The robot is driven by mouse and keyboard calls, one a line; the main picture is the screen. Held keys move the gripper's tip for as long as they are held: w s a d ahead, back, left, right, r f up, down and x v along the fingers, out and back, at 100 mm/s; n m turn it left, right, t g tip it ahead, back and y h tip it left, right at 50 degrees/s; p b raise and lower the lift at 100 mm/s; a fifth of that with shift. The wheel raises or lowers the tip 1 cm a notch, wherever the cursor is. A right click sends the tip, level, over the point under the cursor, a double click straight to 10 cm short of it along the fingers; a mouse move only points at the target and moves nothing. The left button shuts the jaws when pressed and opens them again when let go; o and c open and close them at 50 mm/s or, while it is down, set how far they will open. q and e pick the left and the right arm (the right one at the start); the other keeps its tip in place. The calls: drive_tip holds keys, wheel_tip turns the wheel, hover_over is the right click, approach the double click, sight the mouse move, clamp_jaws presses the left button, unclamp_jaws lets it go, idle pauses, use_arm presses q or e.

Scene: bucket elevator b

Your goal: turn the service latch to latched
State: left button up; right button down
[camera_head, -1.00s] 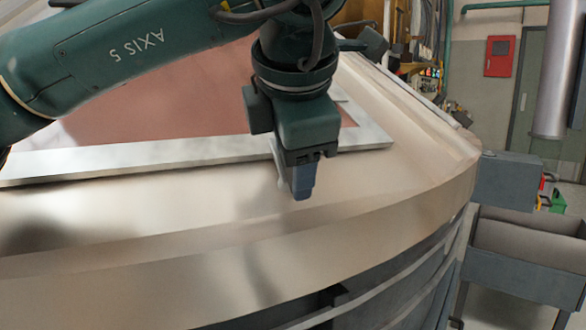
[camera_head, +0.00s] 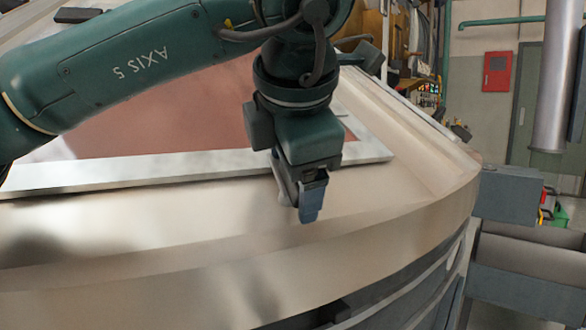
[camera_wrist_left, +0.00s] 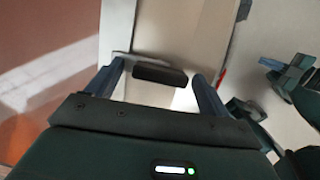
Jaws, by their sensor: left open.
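My left gripper (camera_head: 305,203) hangs over the near rim of the large pale metal housing in the head view, fingers pointing down. In the left wrist view its two blue-grey fingers (camera_wrist_left: 158,72) are apart. A small dark bar (camera_wrist_left: 160,75), possibly the service latch handle, shows between them against a pale surface. I cannot tell whether either finger touches it. No latch can be made out in the head view; the gripper may hide it. Dark green parts (camera_wrist_left: 292,80) at the right of the wrist view may belong to my right arm; its jaw state is unclear.
The metal housing (camera_head: 150,235) fills the foreground, with a reddish panel (camera_head: 190,115) in a light frame (camera_head: 110,168) on top. A grey box (camera_head: 508,190) and bin (camera_head: 530,250) stand beyond its right edge. A red cabinet (camera_head: 497,71) hangs on the back wall.

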use_arm(q)
drive_tip(key=p+v, duration=0.2)
drive_tip(key=v, duration=1.1)
use_arm(e)
drive_tip(key=r, duration=0.1)
drive_tip(key=d+r+m, duration=0.1)
drive_tip(key=shift+s+r+t, duration=0.3)
drive_tip(key=shift+s, duration=0.05)
use_arm(q)
drive_tip(key=shift+s+d, duration=0.1)
use_arm(e)
drive_tip(key=shift+r, duration=0.1)
